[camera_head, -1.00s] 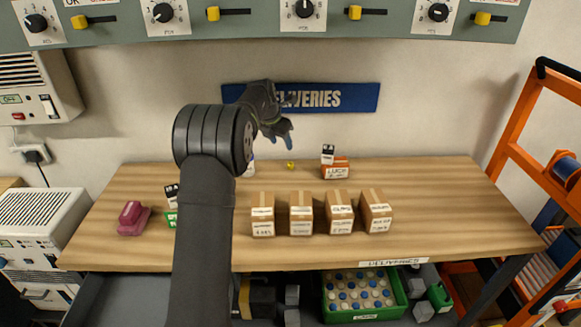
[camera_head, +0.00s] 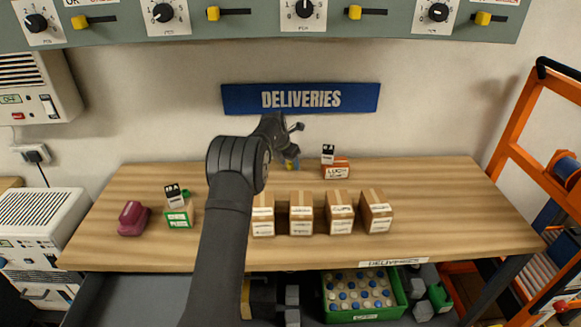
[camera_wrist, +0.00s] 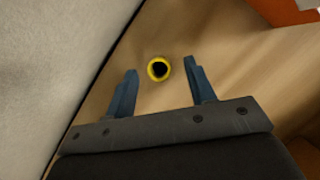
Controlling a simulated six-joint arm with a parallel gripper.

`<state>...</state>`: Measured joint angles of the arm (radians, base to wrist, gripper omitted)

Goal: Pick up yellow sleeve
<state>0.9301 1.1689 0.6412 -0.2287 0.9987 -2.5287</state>
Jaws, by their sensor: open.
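The yellow sleeve (camera_wrist: 150,71) is a small ring with a dark hole, standing on the wooden table near the wall. In the wrist view it lies between and slightly beyond the two blue fingertips of my gripper (camera_wrist: 158,78), with gaps on both sides. In the head view my gripper (camera_head: 292,163) is at the back of the table, and the yellow sleeve (camera_head: 289,160) is mostly hidden by it. My gripper is open and empty, pointing down at the sleeve.
An orange box (camera_head: 336,170) with a black-and-white item stands right of my gripper. Several cardboard boxes (camera_head: 301,214) line the front. A green-and-white box (camera_head: 180,215) and a maroon object (camera_head: 132,219) are at left. The wall (camera_wrist: 50,60) is close. The table's right side is clear.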

